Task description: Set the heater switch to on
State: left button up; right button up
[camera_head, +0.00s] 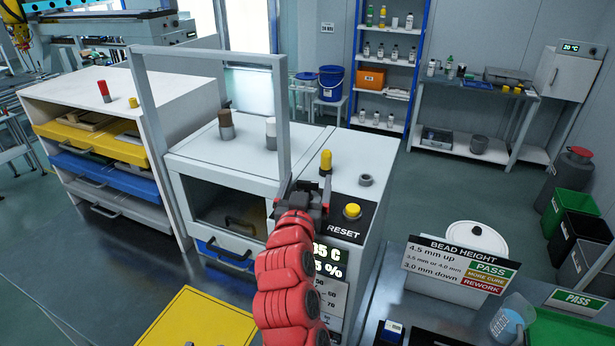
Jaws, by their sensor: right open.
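A white cabinet (350,180) stands in the middle. Its dark front panel (372,222) carries a yellow round button (352,210) above the word RESET. Below is a lit display (329,262) reading partly "5 C" and "5 %", its left side covered by my red right arm. My right gripper (308,188) is dark, open and at the panel's upper left edge, left of the yellow button. I cannot make out a heater switch; the gripper and arm cover the panel's left part. I cannot tell whether the gripper touches anything. My left gripper is not in view.
A drawer unit (165,112) is at left.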

jog(key=shift+w, duration=0.25)
jog(key=c, duration=1.4)
jog(key=m+h+b, duration=0.1)
jog(key=b, duration=0.2)
jog(key=h+b, duration=0.1)
jog(key=b, duration=0.2)
jog(key=m+g+h+b, duration=0.1)
jog(key=b, duration=0.2)
jog(key=shift+a+f+m+h, duration=0.1)
jog(key=shift+f+m+h, duration=0.2)
jog(key=shift+h, duration=0.1)
jog(key=shift+r+h+b, duration=0.25)
jog(key=shift+h+b, duration=0.05)
jog(key=shift+b, duration=0.15)
jog(key=shift+o, duration=0.2)
jog(key=shift+r, duration=0.1)
